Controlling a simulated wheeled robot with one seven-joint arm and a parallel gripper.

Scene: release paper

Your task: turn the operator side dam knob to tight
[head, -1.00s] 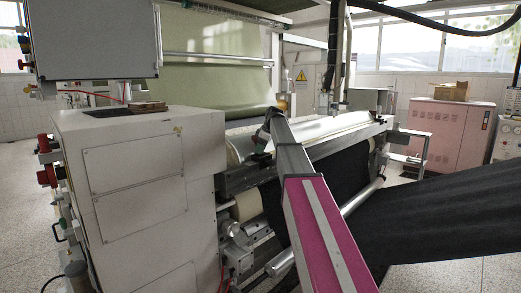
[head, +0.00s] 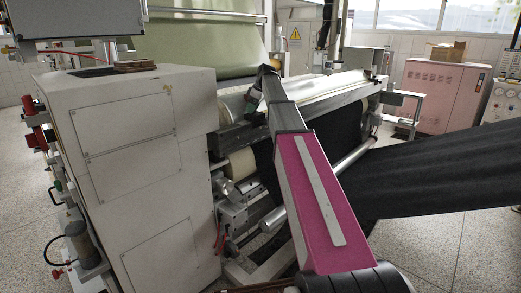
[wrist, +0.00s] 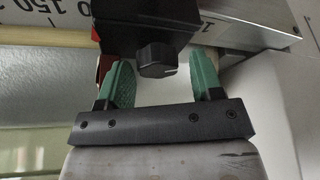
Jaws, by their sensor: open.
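The dam knob (wrist: 157,60) is a black ribbed round knob with a small light mark on its lower right rim. It sits on the underside of a black block (wrist: 150,25) in the wrist view. My gripper (wrist: 162,66) is open, with one green finger on each side of the knob. In the head view my gripper (head: 252,100) is small and partly hidden at the end of my arm, by the near end of the roller. The knob cannot be made out there.
A white machine housing (head: 135,150) stands left of my arm. A metal roller (head: 310,95) and black sheet (head: 450,180) lie right of it. In the wrist view, a scale plate (wrist: 50,20) is behind the left finger and a pale wall (wrist: 290,100) is at right.

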